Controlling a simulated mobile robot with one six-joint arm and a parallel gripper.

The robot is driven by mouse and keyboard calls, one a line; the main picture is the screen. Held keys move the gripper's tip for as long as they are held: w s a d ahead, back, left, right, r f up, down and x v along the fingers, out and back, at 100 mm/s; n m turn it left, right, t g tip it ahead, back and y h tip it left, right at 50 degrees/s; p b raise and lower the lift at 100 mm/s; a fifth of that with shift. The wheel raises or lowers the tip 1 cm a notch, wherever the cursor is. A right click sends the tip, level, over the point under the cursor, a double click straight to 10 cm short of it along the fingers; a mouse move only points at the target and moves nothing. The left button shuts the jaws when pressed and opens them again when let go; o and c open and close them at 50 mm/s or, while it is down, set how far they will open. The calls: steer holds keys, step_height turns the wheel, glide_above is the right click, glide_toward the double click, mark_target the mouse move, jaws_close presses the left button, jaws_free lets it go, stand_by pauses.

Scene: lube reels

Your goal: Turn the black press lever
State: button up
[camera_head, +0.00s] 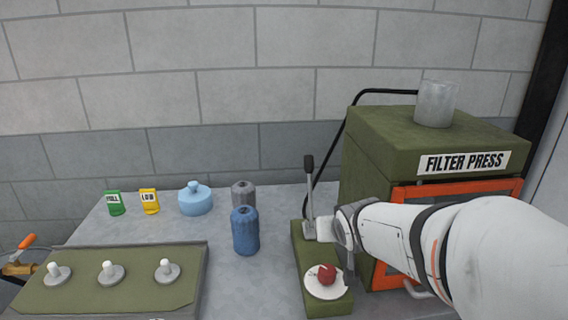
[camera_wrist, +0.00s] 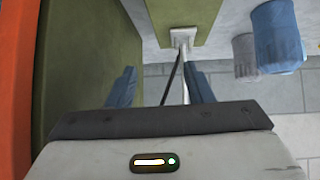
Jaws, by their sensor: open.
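The press lever has a black knob (camera_head: 309,163) on a thin metal shaft that stands nearly upright from a pale base on a green plinth (camera_head: 305,260). My gripper (camera_head: 342,232) is just right of the lever's lower part in the head view, its fingers partly hidden by my wrist. In the wrist view my gripper (camera_wrist: 160,78) has two blue fingers spread apart. The pale lever shaft (camera_wrist: 185,88) runs between them, nearer the right finger. I cannot tell whether it touches. The black knob cannot be made out there.
The green filter press (camera_head: 385,150), with a grey cup (camera_head: 436,103) on top, stands close to my arm. A red button (camera_head: 326,274) is on the plinth's front. A blue bottle (camera_head: 245,230) and grey bottle (camera_head: 243,193) stand left. A panel with white knobs (camera_head: 110,285) is further left.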

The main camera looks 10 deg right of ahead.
mark_target(307, 161)
steer(key=w+r+t+y, duration=0.1)
steer(key=w+r+t, duration=0.1)
steer(key=w, duration=0.2)
steer(key=w+a+r+n+t+y+b, duration=0.1)
steer(key=w+r+t, duration=0.1)
steer(key=w, duration=0.3)
steer(key=w+a+r+t+y, duration=0.1)
steer(key=w+r+t+y, duration=0.1)
steer(key=w+t, duration=0.2)
steer(key=shift+w+r+n, duration=0.15)
steer(key=shift+r+n, duration=0.15)
steer(key=shift+n, duration=0.1)
steer(key=w, duration=0.2)
steer(key=w+a, duration=0.1)
steer(key=w, duration=0.4)
steer(key=shift+w+a+p, duration=0.25)
steer(key=shift+p, duration=0.05)
jaws_close()
steer(key=shift+d, duration=0.1)
